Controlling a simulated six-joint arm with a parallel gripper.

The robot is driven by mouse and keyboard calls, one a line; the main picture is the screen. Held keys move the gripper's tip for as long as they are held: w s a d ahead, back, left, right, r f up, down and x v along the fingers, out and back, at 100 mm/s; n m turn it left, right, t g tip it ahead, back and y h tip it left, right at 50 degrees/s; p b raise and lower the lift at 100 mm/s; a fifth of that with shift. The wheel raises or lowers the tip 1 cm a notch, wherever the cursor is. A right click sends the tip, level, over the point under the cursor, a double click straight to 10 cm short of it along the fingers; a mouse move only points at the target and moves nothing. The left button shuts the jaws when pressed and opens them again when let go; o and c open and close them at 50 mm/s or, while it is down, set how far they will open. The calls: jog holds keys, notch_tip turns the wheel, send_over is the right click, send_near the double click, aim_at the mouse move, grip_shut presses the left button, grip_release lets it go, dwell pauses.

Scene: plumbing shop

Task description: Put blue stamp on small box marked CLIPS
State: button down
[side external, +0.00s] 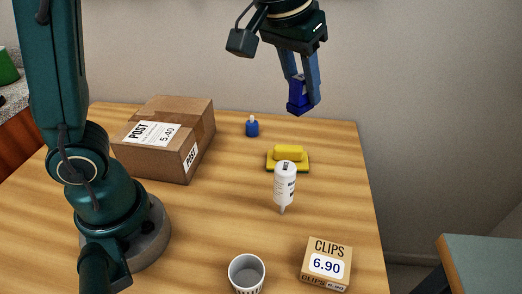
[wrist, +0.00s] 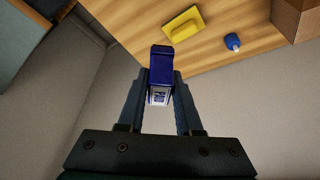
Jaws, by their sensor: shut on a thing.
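The blue stamp (side external: 299,96) is held in my gripper (side external: 304,92), high above the back right edge of the table. In the wrist view the stamp (wrist: 160,75) sits between the two fingers of my gripper (wrist: 161,88), with a pale marked face towards the camera. My gripper is shut on it. The small box marked CLIPS (side external: 327,264) lies on the table at the front right, with a 6.90 label on top. It is well apart from the gripper and outside the wrist view.
A large POST carton (side external: 170,135) stands at the back left. Bare wood lies left of the CLIPS box.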

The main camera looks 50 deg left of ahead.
jog(key=s+d+m+g+h, duration=0.1)
jog(key=s+d+m+h, duration=0.35)
jog(key=m, duration=0.55)
send_near(340, 260)
jog(key=shift+w+d+m+y, duration=0.35)
jog(key=shift+w+d, duration=0.45)
jog(key=shift+d, duration=0.15)
jog(key=shift+f, duration=2.1)
jog(key=shift+f, duration=0.15)
jog(key=c, duration=0.6)
grip_release()
